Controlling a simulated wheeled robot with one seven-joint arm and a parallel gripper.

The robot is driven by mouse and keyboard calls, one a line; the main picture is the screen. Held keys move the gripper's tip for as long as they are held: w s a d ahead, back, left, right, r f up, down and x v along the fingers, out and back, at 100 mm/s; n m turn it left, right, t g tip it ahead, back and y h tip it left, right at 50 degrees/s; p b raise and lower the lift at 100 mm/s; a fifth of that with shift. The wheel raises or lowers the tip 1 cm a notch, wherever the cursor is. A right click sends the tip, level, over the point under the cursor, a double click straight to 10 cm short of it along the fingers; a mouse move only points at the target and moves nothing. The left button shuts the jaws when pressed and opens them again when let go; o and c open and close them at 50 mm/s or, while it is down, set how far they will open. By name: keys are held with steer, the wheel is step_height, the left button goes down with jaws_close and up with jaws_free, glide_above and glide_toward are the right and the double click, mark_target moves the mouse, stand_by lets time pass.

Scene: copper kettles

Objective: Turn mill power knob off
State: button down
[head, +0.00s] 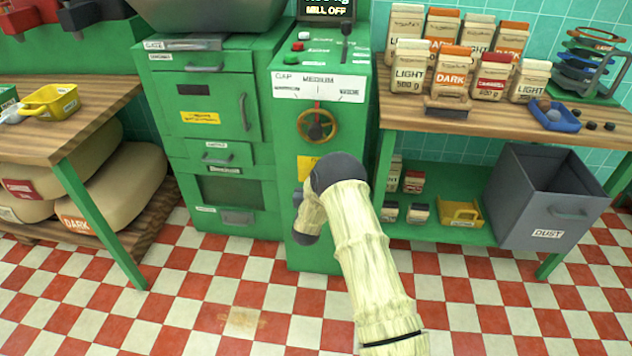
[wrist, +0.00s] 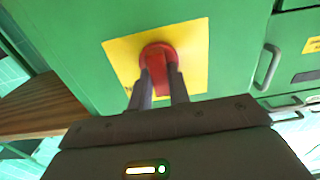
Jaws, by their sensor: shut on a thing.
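The red mill power knob (wrist: 158,52) sits on a yellow plate (wrist: 116,52) on a green panel in the wrist view. My gripper (wrist: 162,82) is shut on the knob, with one dark finger on each side of its raised bar. In the head view, the green mill cabinet (head: 284,205) stands in the middle, and part of the yellow plate (head: 308,163) shows. My arm hides the knob and most of my gripper there. The display (head: 326,9) at the top reads "MILL OFF".
Above the plate are a brass handwheel (head: 318,125) and a label strip (head: 319,87). A red button (head: 297,46) and a green button (head: 303,35) sit higher. A wooden shelf (head: 400,115) with coffee bags and a grey dust bin (head: 545,205) stand to the right.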

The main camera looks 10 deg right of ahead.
steer(key=shift+f, duration=0.1)
steer(key=c, duration=1.3)
jaws_free()
steer(key=shift+s, duration=0.15)
steer(key=p+v, duration=0.3)
steer(key=v, duration=1.4)
steer(key=shift+r, duration=0.2)
